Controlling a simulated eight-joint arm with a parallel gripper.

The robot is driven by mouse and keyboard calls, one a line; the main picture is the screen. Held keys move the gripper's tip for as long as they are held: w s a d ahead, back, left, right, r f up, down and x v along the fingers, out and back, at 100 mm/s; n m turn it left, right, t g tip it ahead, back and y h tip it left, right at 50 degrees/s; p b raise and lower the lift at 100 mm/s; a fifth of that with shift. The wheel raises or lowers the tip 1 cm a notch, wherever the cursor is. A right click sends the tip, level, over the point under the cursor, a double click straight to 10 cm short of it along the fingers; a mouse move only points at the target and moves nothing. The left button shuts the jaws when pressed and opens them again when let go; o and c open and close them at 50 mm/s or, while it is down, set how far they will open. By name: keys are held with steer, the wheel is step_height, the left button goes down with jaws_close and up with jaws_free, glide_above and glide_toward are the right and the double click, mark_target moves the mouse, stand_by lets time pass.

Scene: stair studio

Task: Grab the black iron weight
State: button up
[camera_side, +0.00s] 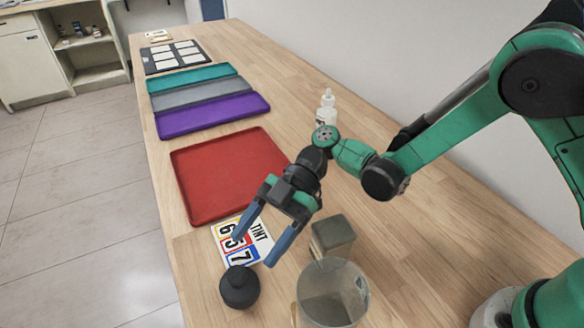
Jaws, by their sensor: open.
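The black iron weight (239,287) stands on the wooden table near its front left edge, a dark rounded body with a small knob on top. My gripper (254,250) is open and empty, its two blue fingers pointing down over the number card. In the picture the fingertips are just above the weight, one up and left of it, one up and right. They look apart from the weight, and nothing is between them.
A clear glass container (333,296) and a grey-brown block (332,238) stand to the right. Red (190,190), purple (215,115), grey and teal trays lie farther back, with a white dropper bottle (327,108) nearby.

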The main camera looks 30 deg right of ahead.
mark_target(236, 272)
steer(key=x, duration=0.7)
steer(key=shift+s+a, duration=0.2)
jaws_close()
steer(key=shift+r, duration=0.1)
stand_by(1.1)
